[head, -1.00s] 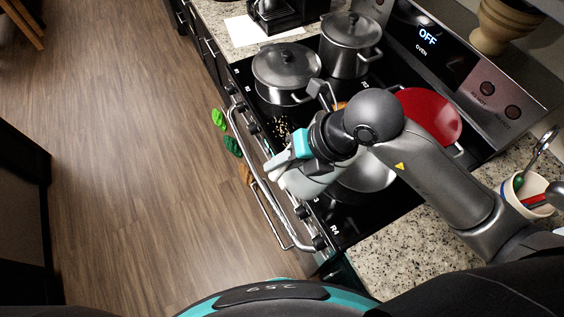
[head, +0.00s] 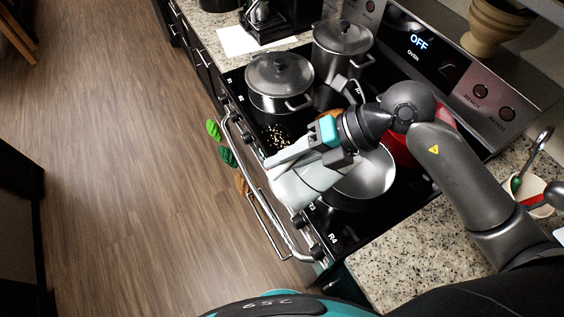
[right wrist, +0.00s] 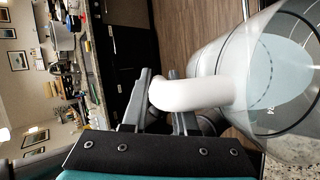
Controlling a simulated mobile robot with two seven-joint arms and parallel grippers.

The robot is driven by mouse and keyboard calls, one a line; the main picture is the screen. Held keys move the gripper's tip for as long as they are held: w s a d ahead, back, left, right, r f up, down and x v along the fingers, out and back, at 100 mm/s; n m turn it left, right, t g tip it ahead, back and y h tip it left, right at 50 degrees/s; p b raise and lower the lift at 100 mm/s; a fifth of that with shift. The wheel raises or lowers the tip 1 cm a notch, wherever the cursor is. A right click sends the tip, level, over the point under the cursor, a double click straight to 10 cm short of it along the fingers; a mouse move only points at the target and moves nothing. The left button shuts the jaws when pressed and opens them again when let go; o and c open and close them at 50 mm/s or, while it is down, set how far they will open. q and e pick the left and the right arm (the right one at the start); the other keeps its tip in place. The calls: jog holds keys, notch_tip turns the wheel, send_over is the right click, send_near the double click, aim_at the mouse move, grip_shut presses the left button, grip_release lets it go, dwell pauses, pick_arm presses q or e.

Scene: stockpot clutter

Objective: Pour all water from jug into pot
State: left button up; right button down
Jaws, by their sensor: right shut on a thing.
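A translucent whitish jug (head: 305,186) hangs over the front edge of the stove in the head view, just left of an open silver pot (head: 374,176). My right gripper (head: 300,156) is shut on the jug's handle. In the right wrist view the white handle (right wrist: 195,93) passes between the fingers of my right gripper (right wrist: 163,92). The jug (right wrist: 235,75) shows at the right there, with pale blue water (right wrist: 275,85) and measuring marks visible through it. The jug hides part of the pot's near left side. My left gripper is not in view.
Two lidded steel pots (head: 279,84) (head: 342,50) stand at the far end of the stove (head: 345,222). A red pan (head: 400,150) is partly hidden behind my arm. Small bits (head: 277,136) lie on the stovetop. A utensil crock (head: 535,192) stands on the right counter.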

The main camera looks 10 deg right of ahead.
jog(key=shift+w+d+r+y+b, duration=0.2)
jog(key=shift+d+y+b, duration=0.35)
jog(key=shift+b, duration=0.3)
jog(key=shift+a, duration=0.1)
